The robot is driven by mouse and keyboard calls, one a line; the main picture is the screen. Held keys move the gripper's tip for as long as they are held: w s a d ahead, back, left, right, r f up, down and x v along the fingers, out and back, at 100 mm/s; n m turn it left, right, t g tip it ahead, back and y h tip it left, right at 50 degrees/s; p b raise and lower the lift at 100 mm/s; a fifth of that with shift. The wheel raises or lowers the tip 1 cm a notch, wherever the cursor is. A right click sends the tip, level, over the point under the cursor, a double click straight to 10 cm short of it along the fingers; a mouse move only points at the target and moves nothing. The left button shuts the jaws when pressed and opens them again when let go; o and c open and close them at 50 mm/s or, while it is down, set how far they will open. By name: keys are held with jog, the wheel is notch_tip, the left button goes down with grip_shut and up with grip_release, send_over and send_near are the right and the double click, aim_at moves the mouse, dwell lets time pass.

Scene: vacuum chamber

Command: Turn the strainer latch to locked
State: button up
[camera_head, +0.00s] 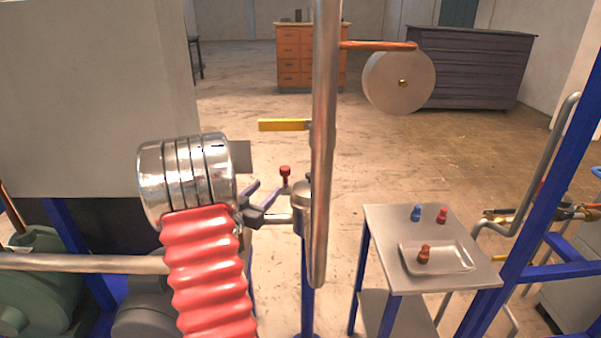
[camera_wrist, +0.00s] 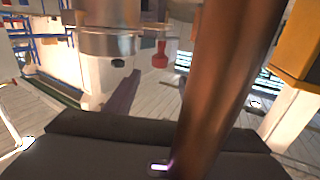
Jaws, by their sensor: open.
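A small red knob (camera_head: 285,172) on a short stem stands beside the metal canister (camera_head: 302,192); it looks like the strainer's latch handle, though I cannot read whether it is locked. In the wrist view the red knob (camera_wrist: 160,56) shows just right of the shiny canister body (camera_wrist: 108,42). My gripper (camera_head: 268,187) is open and empty, with its purple fingers spread a little left of and below the knob, apart from it as far as I can see. In the wrist view one finger shows; the other is mostly hidden behind a brown-looking pipe.
A tall vertical metal pipe (camera_head: 324,130) stands close to the right of the knob. A yellow bar (camera_head: 284,125) juts left above. A side table (camera_head: 380,220) at right holds a tray (camera_head: 465,268) and small knobs.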

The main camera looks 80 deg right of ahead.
aim_at(283, 173)
jog(key=shift+d, duration=0.15)
jog(key=x, duration=1.3)
jog(key=shift+s+d, duration=0.2)
jog(key=shift+d, duration=0.1)
jog(key=shift+c, duration=0.3)
grip_shut()
jog(key=shift+a, duration=0.3)
jog(key=shift+d, duration=0.1)
jog(key=shift+s+d, duration=0.1)
jog(key=shift+d, duration=0.1)
